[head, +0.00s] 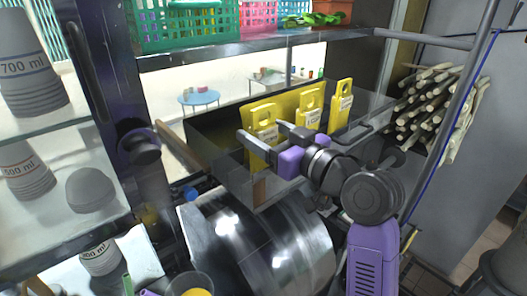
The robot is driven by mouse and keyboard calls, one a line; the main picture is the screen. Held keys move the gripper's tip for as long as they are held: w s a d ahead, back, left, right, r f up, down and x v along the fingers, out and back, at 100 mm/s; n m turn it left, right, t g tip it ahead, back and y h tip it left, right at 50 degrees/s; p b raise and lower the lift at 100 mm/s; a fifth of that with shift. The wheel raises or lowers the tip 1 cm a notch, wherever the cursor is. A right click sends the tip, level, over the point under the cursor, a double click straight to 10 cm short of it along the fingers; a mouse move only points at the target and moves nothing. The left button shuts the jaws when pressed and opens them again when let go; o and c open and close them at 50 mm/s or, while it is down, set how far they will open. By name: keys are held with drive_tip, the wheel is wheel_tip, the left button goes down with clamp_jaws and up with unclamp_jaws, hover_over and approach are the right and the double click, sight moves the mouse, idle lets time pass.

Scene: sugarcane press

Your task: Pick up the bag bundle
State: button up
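Three yellow bag bundles with handle holes and white labels stand in a row in a dark, see-through-fronted bin (218,130). They are the left bundle (264,112), the middle bundle (309,100) and the right bundle (342,100). My gripper (262,131) reaches in from the right at the left bundle. Its two grey fingers are apart. One finger crosses in front of the left bundle and the other lies to its right, towards the middle bundle. I cannot tell whether either finger touches the bag.
A shelf (250,48) with green, pink and teal baskets hangs above the bin. A shiny metal drum (265,240) is below it. Cup stacks (30,70) stand on glass shelves at left. Sugarcane stalks (435,105) are at right.

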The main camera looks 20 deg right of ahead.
drive_tip(key=c, duration=0.9)
drive_tip(key=shift+r, duration=0.1)
